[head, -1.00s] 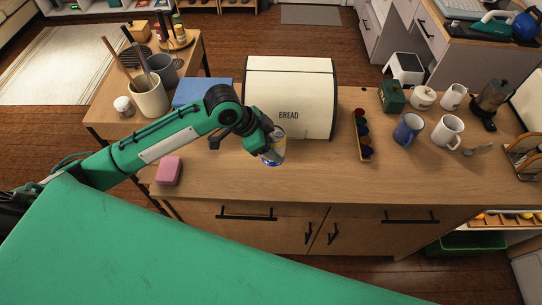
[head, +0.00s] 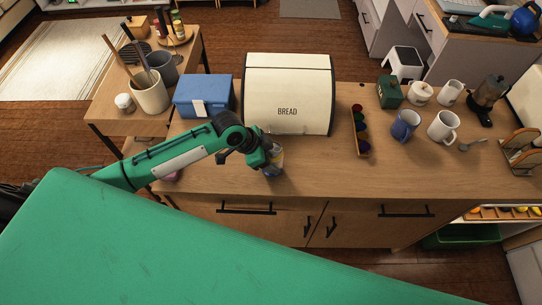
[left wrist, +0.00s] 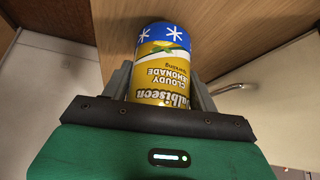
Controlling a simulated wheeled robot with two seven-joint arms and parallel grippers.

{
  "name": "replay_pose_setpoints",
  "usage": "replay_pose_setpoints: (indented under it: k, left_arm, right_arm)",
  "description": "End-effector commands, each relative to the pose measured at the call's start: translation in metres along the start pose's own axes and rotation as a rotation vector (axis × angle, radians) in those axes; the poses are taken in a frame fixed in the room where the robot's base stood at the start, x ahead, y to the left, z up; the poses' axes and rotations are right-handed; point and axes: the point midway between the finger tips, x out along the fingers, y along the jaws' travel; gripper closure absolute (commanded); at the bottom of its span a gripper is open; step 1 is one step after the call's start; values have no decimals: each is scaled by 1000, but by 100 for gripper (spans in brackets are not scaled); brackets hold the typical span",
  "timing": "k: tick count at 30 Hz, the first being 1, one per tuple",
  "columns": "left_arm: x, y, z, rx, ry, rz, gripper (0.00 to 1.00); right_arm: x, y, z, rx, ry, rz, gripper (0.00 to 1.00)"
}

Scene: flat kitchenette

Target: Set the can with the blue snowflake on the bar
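The can, yellow with a blue band bearing white snowflakes and "Cloudy Lemonade" lettering, fills the middle of the left wrist view (left wrist: 165,65). My left gripper (left wrist: 163,92) is shut around it, one finger on each side. In the head view the can (head: 275,167) shows partly behind my left gripper (head: 267,156), over the wooden counter (head: 330,180) in front of the bread box. I cannot tell whether its base touches the counter. My right gripper is not in view.
A cream bread box (head: 288,95) stands just behind the can, with a blue box (head: 204,95) to its left. A narrow tray of dark balls (head: 360,132), mugs (head: 404,126) and canisters stand to the right. The counter's front strip right of the can is clear.

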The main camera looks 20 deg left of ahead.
Motion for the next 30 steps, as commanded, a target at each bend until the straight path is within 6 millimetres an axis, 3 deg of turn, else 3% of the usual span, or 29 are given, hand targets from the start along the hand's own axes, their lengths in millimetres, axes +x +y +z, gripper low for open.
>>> replay_pose_setpoints:
  k: [1, 3, 14, 17, 30]
  left_arm:
    - [0, 0, 0, 0, 0, 0, 31]
    - [0, 0, 0, 0, 0, 0, 19]
    - [-4, -1, -1, 0, 0, -1, 19]
    - [-16, -2, 0, 2, 1, -4, 19]
    - [-102, -1, 0, 1, 0, -3, 19]
  right_arm:
    - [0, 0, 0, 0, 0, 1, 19]
    - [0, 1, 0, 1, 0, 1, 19]
    - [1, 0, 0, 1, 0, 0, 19]
    - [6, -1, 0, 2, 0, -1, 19]
    - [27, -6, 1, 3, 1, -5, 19]
